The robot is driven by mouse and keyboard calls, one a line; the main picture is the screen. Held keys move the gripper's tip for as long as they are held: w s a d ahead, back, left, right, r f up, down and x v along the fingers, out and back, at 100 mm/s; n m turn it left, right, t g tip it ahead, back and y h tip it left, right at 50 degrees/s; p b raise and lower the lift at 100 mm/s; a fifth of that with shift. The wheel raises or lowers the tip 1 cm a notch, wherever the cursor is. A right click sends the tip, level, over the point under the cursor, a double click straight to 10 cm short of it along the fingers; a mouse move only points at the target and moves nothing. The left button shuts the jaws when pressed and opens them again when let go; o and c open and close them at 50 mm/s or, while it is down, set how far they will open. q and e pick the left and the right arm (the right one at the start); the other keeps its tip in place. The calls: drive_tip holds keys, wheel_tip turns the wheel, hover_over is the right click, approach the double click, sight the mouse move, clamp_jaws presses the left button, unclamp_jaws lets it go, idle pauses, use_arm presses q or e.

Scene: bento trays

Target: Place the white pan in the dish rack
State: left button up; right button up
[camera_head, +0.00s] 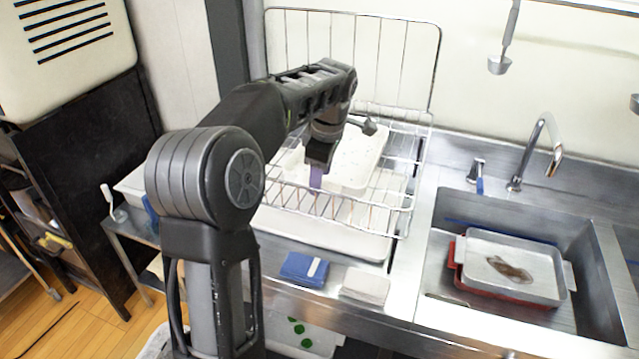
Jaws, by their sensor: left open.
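The metal wire dish rack (427,160) stands on the counter left of the sink. A white, shallow rectangular piece with small holes (365,160) lies in it, tilted; I cannot tell whether this is the white pan. A pale grey-white rectangular pan (480,263) with side handles and a brown stain sits in the sink on a red pan (490,294). My left gripper (342,152) is over the rack beside the white piece, open, with its fingers partly hidden by the wrist. I cannot tell whether it touches the piece. My right gripper is out of view.
The sink (590,250) has a tall faucet (548,130). A blue sponge (304,270) and a pale folded cloth (365,286) lie on the counter's front edge. A ladle (500,62) hangs on the wall. A dark shelf stands at the left.

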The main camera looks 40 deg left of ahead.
use_arm(q)
drive_tip(key=v, duration=0.5)
drive_tip(key=shift+r, duration=0.35)
drive_tip(key=shift+p+v, duration=1.15)
drive_tip(key=shift+v, duration=0.45)
